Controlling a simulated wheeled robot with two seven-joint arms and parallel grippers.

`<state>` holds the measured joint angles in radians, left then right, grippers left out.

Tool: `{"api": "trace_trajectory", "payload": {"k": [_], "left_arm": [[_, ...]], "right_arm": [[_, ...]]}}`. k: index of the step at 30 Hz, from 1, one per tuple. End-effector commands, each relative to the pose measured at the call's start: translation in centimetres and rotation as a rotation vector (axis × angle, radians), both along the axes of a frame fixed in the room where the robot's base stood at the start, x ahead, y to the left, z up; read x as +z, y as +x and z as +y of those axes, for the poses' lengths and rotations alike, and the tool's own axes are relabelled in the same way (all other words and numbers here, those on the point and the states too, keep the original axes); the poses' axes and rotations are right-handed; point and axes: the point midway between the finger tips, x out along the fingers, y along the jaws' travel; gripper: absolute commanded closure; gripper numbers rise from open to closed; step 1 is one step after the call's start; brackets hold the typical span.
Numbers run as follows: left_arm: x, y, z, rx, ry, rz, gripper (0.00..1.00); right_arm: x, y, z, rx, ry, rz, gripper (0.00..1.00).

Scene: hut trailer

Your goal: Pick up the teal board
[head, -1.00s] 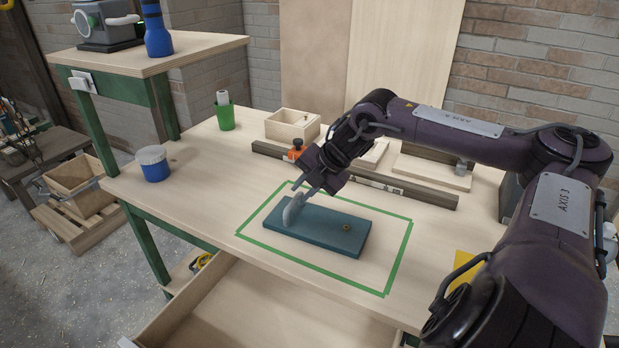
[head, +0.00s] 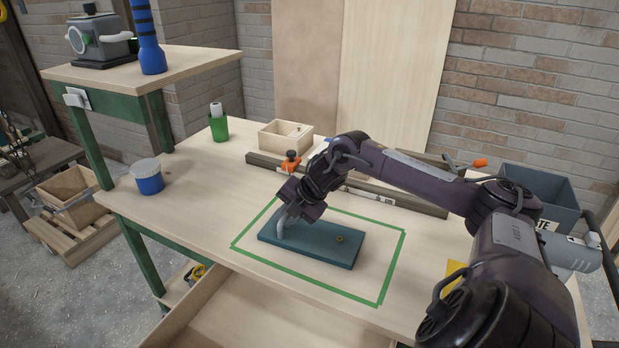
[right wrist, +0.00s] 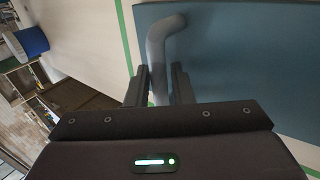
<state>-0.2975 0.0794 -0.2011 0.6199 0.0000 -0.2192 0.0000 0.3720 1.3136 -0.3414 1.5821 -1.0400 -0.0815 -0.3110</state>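The teal board (head: 318,245) lies flat on the workbench, inside a green tape outline. It has a grey bent handle (head: 281,222) near its left end and a small brass-coloured spot near its right end. My right gripper (head: 287,212) is down at the handle. In the right wrist view the two fingers of my right gripper (right wrist: 160,80) stand on either side of the grey handle (right wrist: 157,48), very close to it. Whether they press on it I cannot tell. The board (right wrist: 250,60) fills the upper right there. My left gripper is not in view.
A long dark bar with an orange clamp (head: 290,160) lies behind the outline. A wooden box (head: 285,138), green cup (head: 218,127) and blue tub (head: 148,180) stand farther back and left. An open drawer (head: 250,310) juts out in front. A grey-blue bin (head: 540,195) is at right.

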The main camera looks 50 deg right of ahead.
Motion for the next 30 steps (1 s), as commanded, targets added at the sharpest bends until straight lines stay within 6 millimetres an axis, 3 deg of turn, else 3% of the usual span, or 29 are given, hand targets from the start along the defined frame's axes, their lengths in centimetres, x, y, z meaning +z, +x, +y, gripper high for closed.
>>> {"api": "trace_trajectory", "payload": {"k": [2, 6, 20, 26, 30], "left_arm": [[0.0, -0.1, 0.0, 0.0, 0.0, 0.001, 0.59], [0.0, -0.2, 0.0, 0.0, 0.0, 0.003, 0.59], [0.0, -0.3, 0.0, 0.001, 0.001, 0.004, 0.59], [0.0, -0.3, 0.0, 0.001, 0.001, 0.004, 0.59], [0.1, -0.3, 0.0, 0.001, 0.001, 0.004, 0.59]], "right_arm": [[0.0, 0.0, 0.0, 0.0, 0.0, 0.0, 0.82], [0.0, 0.0, 0.0, 0.0, 0.0, 0.0, 1.0], [0.5, 0.1, 0.0, 0.0, 0.0, -0.003, 1.0], [2.7, 0.1, 0.0, 0.001, -0.002, -0.008, 1.0], [6.1, 0.2, 0.0, 0.0, -0.001, -0.012, 1.0]]}}
